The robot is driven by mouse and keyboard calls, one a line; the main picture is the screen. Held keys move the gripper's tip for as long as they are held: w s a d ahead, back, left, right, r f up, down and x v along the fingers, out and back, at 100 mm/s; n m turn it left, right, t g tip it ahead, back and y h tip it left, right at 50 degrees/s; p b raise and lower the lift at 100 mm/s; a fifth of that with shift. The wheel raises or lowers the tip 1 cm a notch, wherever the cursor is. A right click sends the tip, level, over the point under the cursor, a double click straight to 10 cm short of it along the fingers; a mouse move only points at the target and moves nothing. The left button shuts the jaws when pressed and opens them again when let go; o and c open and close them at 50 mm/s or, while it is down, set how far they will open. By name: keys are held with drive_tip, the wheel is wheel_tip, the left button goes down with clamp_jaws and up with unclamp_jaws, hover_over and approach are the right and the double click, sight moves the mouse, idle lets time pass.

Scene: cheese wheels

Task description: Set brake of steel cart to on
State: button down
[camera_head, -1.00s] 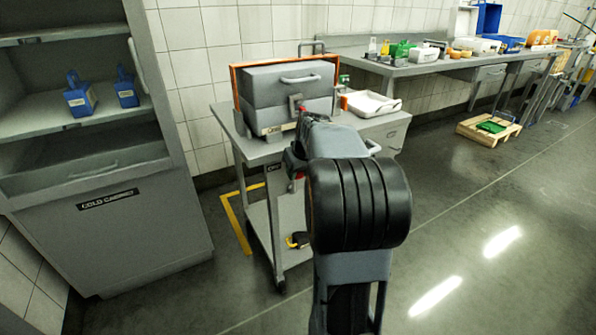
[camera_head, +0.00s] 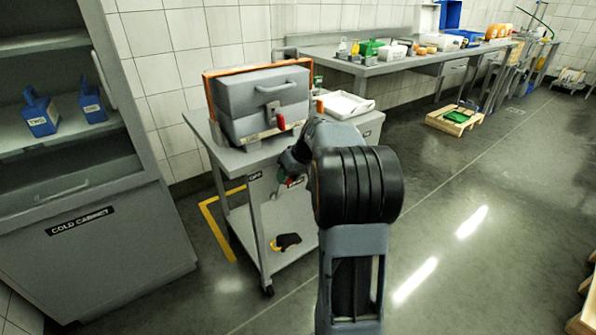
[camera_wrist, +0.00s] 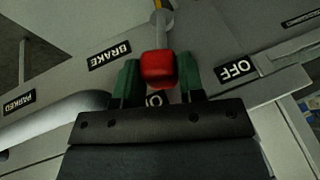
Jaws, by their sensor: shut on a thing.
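The steel cart (camera_head: 225,158) stands ahead of me with a grey box on top. My gripper (camera_head: 291,181) is at the cart's front right side, just below its top, mostly behind my own arm. In the wrist view my gripper (camera_wrist: 160,82) has its green fingers either side of the brake lever's red knob (camera_wrist: 158,67) and is shut on it. The lever's metal shaft (camera_wrist: 161,22) runs up from the knob. A BRAKE label (camera_wrist: 109,55) is left of the knob and an OFF label (camera_wrist: 237,69) right.
A PARKED label (camera_wrist: 18,103) shows at the left of the wrist view. The grey box (camera_head: 262,95) has a red latch handle (camera_head: 281,122). A cold cabinet (camera_head: 110,235) stands left of the cart. A long bench (camera_head: 385,68) lies behind.

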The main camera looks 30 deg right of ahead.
drive_tip(key=shift+d+f, duration=0.25)
drive_tip(key=shift+d, duration=0.2)
drive_tip(key=c, duration=0.9)
unclamp_jaws()
drive_tip(key=shift+d, duration=0.1)
drive_tip(key=shift+o, duration=0.9)
drive_tip(key=shift+a+r, duration=0.1)
drive_tip(key=shift+a, duration=0.1)
